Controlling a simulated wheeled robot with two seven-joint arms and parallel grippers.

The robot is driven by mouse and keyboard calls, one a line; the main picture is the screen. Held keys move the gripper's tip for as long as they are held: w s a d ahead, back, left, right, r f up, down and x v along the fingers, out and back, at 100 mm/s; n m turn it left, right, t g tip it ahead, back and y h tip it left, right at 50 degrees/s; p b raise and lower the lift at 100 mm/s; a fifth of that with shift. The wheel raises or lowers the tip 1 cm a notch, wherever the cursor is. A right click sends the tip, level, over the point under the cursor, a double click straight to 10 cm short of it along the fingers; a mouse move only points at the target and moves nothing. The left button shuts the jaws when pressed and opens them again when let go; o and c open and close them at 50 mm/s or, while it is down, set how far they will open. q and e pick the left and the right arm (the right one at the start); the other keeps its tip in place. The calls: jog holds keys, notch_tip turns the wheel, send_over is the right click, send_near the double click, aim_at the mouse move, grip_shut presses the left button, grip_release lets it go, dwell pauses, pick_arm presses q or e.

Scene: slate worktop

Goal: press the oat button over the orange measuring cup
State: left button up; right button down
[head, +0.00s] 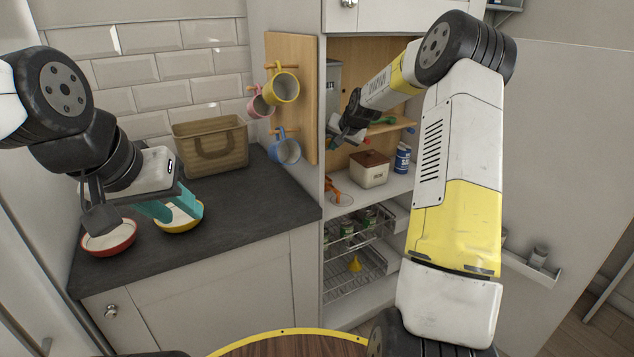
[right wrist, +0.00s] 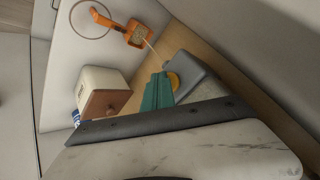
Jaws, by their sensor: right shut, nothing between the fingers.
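The orange measuring cup (right wrist: 137,34) sits on the pantry shelf with pale grain in it; it also shows in the head view (head: 333,190). A thin pale streak runs between the cup and the grey dispenser (right wrist: 188,78). A round yellow button (right wrist: 173,80) is on the dispenser's face. My right gripper (right wrist: 160,80) is shut and empty, its teal fingertips at the button, seemingly touching it. In the head view the right gripper (head: 334,124) is partly hidden beside the dispenser.
A cream box with a brown lid (head: 369,169) and a blue can (head: 402,158) stand on the same shelf. Mugs hang on the wooden panel (head: 305,110). A basket (head: 211,143) and a red bowl (head: 109,240) stand on the counter. Wire racks (head: 350,276) sit below.

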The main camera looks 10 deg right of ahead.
dwell(0.4)
jog(key=shift+s, duration=0.25)
jog(key=shift+s+d, duration=0.45)
jog(key=shift+s, duration=0.55)
jog(key=shift+s+d, duration=0.3)
jog(key=shift+s, duration=0.65)
jog(key=shift+s+d, duration=0.35)
jog(key=shift+s, duration=0.55)
